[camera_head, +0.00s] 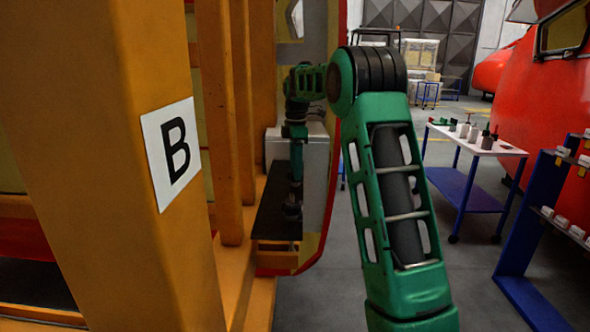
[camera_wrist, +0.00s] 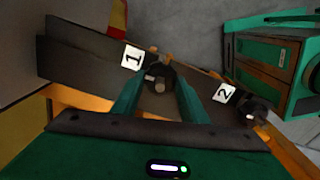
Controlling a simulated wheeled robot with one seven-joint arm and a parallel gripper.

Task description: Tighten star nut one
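Star nut one (camera_wrist: 160,78) is a dark knob beside a white label marked 1 (camera_wrist: 132,57) in the wrist view. My gripper (camera_wrist: 157,90) has its two green fingers apart, one on each side of this nut. The nut lies between the fingertips; I cannot tell whether they touch it. Star nut two (camera_wrist: 252,112) is to the right, by a label marked 2 (camera_wrist: 224,93). In the head view my gripper (camera_head: 293,208) points down at a dark plate (camera_head: 268,215); the nuts cannot be made out there.
A yellow post (camera_head: 120,240) with a sign marked B (camera_head: 171,153) stands close on the left. A pale box (camera_head: 318,165) is beside the dark plate. A blue-legged table (camera_head: 478,142) with small items and a blue rack (camera_head: 530,220) stand right. Grey floor lies between.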

